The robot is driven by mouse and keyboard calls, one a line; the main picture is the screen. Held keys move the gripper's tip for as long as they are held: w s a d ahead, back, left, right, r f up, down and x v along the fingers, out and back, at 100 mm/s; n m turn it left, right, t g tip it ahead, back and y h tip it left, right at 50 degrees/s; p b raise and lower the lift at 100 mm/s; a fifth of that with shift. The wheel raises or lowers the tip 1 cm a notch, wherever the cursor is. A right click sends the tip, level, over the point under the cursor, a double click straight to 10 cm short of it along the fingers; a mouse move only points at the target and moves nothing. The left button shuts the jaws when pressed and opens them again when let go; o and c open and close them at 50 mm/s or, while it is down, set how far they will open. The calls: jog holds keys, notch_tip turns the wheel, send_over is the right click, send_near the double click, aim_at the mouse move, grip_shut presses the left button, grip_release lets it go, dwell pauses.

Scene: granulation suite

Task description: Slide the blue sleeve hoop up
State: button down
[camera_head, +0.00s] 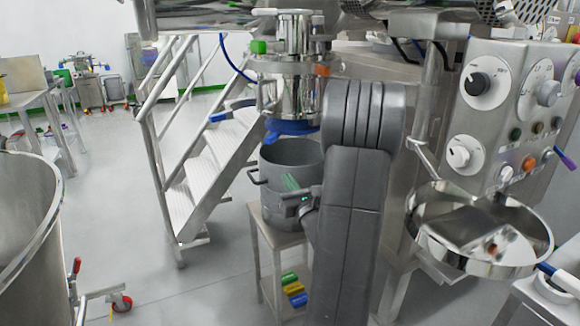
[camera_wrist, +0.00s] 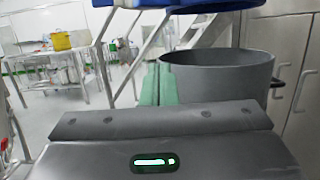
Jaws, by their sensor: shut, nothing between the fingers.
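The blue sleeve hoop (camera_head: 290,129) hangs around the lower end of the steel outlet column (camera_head: 293,97), above the open grey pot (camera_head: 287,215). My arm hides its right end in the head view. In the wrist view a blue band, the underside of the hoop (camera_wrist: 180,3), crosses the top edge. My gripper (camera_head: 290,183) is in front of the pot and below the hoop, apart from it. Its green fingers (camera_wrist: 158,78) are shut together and empty. In the wrist view they point ahead, left of the grey pot (camera_wrist: 217,75).
The pot stands on a small steel stand (camera_head: 262,225). Metal steps (camera_head: 207,165) rise behind it to the left. A control panel (camera_head: 515,110) with knobs and a round steel dish (camera_head: 425,238) are at the right. A large steel vessel (camera_head: 25,235) is at the left front.

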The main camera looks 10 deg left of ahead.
aim_at(275, 139)
jog(key=w+a+r+p, duration=0.1)
jog(key=w+a+r, duration=0.4)
jog(key=w+r, duration=0.1)
jog(key=shift+w, duration=0.5)
jog(key=shift+r, duration=0.15)
jog(key=shift+w+r+p, duration=0.1)
jog(key=shift+r+p, duration=0.4)
jog(key=shift+r, duration=0.8)
